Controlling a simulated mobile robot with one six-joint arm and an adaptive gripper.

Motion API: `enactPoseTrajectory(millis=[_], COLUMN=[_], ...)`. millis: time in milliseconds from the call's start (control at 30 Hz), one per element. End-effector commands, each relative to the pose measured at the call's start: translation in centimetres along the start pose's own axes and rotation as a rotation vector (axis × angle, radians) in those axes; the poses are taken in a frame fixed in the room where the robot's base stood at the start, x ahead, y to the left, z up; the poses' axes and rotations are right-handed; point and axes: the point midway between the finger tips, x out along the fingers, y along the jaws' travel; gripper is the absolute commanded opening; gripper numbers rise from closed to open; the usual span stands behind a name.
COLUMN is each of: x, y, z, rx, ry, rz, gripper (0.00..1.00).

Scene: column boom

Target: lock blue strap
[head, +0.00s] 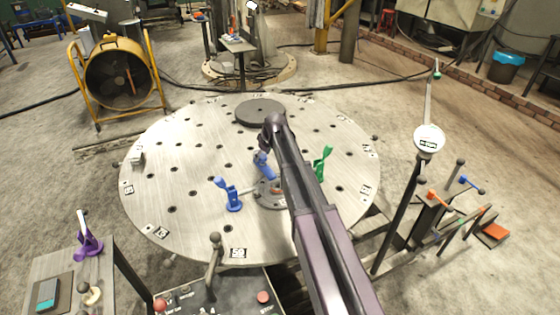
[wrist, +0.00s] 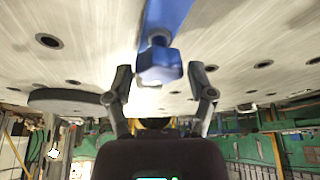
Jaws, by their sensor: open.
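A blue strap-like piece (head: 264,165) stands on the round plate close to my arm's end, partly behind my arm. In the wrist view a blue bar with a knob-like end (wrist: 160,62) reaches down from the top between my fingers. My gripper (wrist: 160,72) is open, with one finger on each side of the blue end and visible gaps on both sides. In the head view my gripper (head: 266,140) is mostly hidden by my arm. A second blue clamp (head: 231,196) with a raised handle stands left on the plate. I cannot tell which blue piece is the strap.
The round plate (head: 165,165) has many holes. A green clamp (head: 322,164) stands right of my arm; a dark disc (head: 260,112) lies at the back. A small ring (head: 268,193) sits beside my arm. A dial on a post (head: 429,139) stands right.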

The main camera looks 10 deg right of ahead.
Motion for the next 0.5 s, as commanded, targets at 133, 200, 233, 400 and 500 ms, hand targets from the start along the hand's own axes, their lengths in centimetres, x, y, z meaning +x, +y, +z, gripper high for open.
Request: enactPoseTrajectory(millis=[133, 200, 233, 400, 500], x=[0.02, 0.03, 0.03, 0.04, 0.05], y=[0.12, 0.12, 0.12, 0.14, 0.16], z=[-0.06, -0.06, -0.05, -0.08, -0.11], rx=[-0.079, -0.12, -0.136, -0.235, -0.293], ry=[0.0, -0.001, -0.001, -0.001, 0.0], rz=[-0.033, -0.05, -0.057, -0.097, -0.122], gripper=[0.71, 0.71, 0.71, 0.71, 0.71])
